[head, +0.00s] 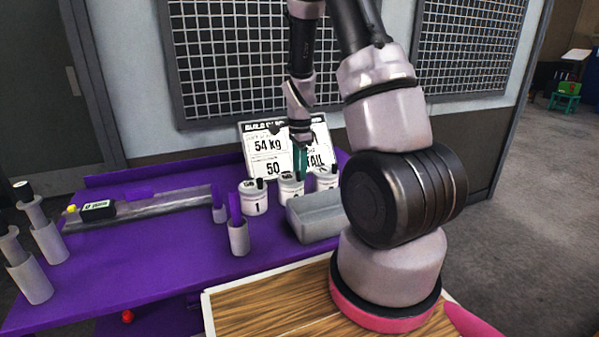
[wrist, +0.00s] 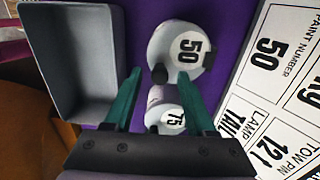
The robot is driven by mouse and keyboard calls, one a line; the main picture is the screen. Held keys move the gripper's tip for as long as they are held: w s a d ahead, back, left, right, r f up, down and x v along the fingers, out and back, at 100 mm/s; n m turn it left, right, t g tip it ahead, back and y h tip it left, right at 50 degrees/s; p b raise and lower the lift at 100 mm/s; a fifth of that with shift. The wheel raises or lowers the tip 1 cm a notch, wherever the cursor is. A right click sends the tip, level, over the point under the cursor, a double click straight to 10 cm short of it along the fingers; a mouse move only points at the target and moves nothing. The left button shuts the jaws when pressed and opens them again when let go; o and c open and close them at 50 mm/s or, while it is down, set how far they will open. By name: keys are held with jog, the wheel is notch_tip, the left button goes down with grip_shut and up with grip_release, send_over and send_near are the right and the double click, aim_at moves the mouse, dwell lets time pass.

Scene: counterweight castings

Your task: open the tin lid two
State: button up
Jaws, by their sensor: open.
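Three white lidded tins stand in a row in front of the sign in the head view: the left tin, marked 1 (head: 253,198), the middle tin (head: 290,188) and the right tin (head: 326,178), partly behind my arm. Each has a dark knob at its top. My gripper (head: 300,163) points down just over the middle tin. In the wrist view my gripper (wrist: 160,103) is open, its teal fingers apart. A tin top marked 75 (wrist: 172,118) shows between the fingers, and a tin top marked 50 (wrist: 188,48) shows beyond them. I cannot tell which numbered top is tin two.
A grey tray (head: 316,217) sits close in front of the tins. A sign (head: 265,150) stands behind them. Grey cups (head: 238,238) with purple pieces stand to the left on the purple table (head: 130,265). A grey rail (head: 165,203) lies further left. Grey stepped cylinders (head: 48,242) stand at the left edge.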

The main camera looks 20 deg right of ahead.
jog(key=shift+f, duration=0.65)
grip_shut()
dwell(1.0)
